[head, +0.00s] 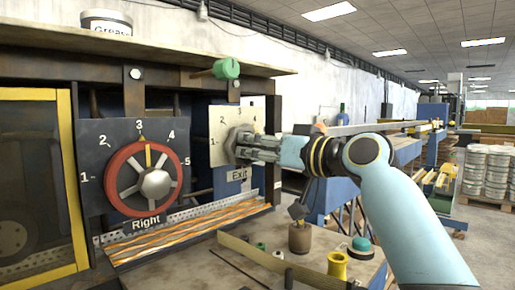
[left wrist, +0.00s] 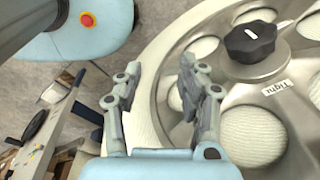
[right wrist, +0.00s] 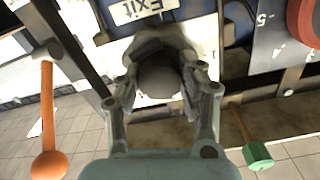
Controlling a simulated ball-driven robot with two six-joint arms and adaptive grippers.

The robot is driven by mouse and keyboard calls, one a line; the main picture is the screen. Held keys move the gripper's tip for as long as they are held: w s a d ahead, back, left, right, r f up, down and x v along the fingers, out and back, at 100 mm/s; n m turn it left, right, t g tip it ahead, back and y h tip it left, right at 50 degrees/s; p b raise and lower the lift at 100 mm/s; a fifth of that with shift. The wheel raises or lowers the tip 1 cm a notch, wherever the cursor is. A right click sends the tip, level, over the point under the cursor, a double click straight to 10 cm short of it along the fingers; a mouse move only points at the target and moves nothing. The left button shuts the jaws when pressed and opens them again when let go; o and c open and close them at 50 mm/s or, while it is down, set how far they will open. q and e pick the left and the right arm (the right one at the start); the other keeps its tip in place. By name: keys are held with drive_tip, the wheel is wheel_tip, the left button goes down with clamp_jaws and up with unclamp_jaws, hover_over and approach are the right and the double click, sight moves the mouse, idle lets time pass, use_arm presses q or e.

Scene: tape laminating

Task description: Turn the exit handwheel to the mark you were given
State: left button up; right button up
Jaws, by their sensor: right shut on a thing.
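The Exit dial plate (head: 218,122) is pale, with several numbers around it and an "Exit" label (head: 238,175) below. My right gripper (head: 240,145) covers most of its handwheel in the head view, and I cannot read a pointer there. In the right wrist view the fingers of my right gripper (right wrist: 158,88) are shut around the grey handwheel (right wrist: 160,75), and the Exit label (right wrist: 143,10) shows upside down. My left gripper (left wrist: 165,90) is open and empty, above a large pale wheel-like part (left wrist: 168,45) with a black knob (left wrist: 255,42).
The red Right handwheel (head: 112,180) stands left of the Exit plate, its yellow mark at 3. A green-ended handle (head: 226,69) juts out above. The bench below holds a brown weight (head: 299,237), a yellow spool (head: 337,265) and a teal-topped item (head: 362,246).

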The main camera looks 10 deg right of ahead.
drive_tip(key=m+p, duration=0.2)
drive_tip(key=m, duration=0.1)
drive_tip(key=shift+r+p, duration=0.1)
drive_tip(key=shift+p, duration=0.2)
drive_tip(key=shift+m+p, duration=1.55)
drive_tip(key=shift+m, duration=0.85)
drive_tip(key=o, duration=1.2)
